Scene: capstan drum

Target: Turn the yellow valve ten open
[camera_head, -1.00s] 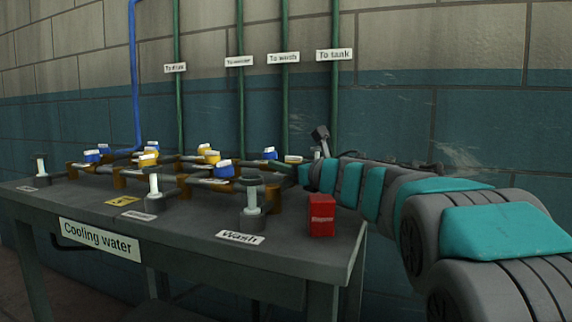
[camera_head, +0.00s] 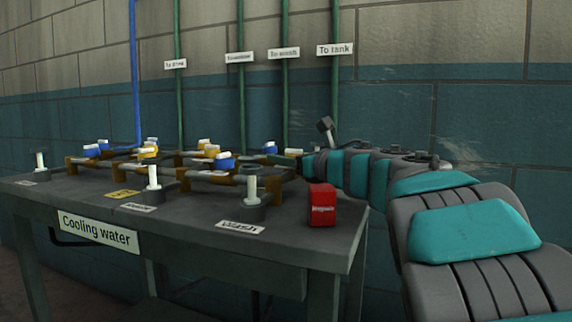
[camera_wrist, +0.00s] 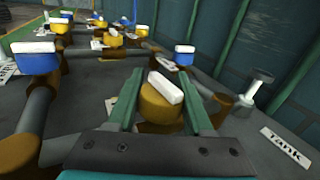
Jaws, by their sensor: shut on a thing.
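In the wrist view a yellow valve (camera_wrist: 161,103) with a white bar handle on top (camera_wrist: 165,87) stands between the two green fingers of my gripper (camera_wrist: 160,100). The fingers are shut on it, one on each side. The white bar lies slanted relative to the fingers. No number can be read on the valve. In the head view my gripper (camera_head: 290,158) reaches in from the right at the back of the table, where the valve's yellow body is hidden.
Other blue and yellow valves stand on brown pipes, including a blue one (camera_wrist: 184,54) close by. A red box (camera_head: 321,206) sits at the table's right front. A white Wash gauge (camera_head: 251,196) and a Tank gauge (camera_wrist: 256,88) stand up from the table (camera_head: 190,240).

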